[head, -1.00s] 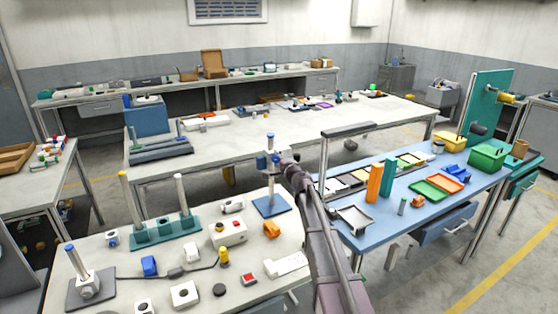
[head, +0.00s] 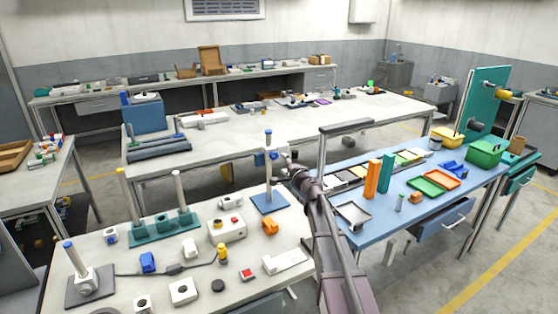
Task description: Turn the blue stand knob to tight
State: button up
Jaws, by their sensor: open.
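The blue stand has a flat blue base plate (head: 270,203) and an upright grey post with a blue top (head: 268,137), on the right part of the front table. A small whitish clamp block (head: 259,159) with a blue knob (head: 274,155) sits high on the post. My gripper (head: 282,165) is open at the right side of the post, close to the knob. It is small in view, so I cannot tell whether it touches the knob. The knob's turn angle does not show.
A teal base (head: 164,230) with upright posts and a grey stand (head: 90,282) are on the front table (head: 215,262), among several small blocks and switches. A blue table (head: 375,235) on the right holds an orange block, a teal block and trays.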

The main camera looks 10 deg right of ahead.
jog(key=shift+v, duration=2.4)
jog(key=shift+s, duration=0.1)
jog(key=s+a+f+n+g+y+p, duration=0.1)
jog(key=s+a+f+n+g, duration=0.4)
jog(key=s, duration=0.3)
jog(key=s+a+f+n+g+y+p, duration=0.1)
jog(key=s+a+f+n+g, duration=0.4)
jog(key=s, duration=0.3)
jog(key=s+d+f+n+g+h+p, duration=0.1)
jog(key=s+d+f+n+g+h, duration=0.1)
jog(key=s, duration=0.7)
jog(key=s+d+f+n+g+h, duration=0.1)
jog(key=s+d+g+h, duration=0.3)
jog(key=s, duration=0.5)
jog(key=shift+d+f+n+g+h+p, duration=0.4)
jog(key=shift+f+g+h, duration=0.2)
jog(key=shift+f+h, duration=0.25)
jog(key=shift+w, duration=0.1)
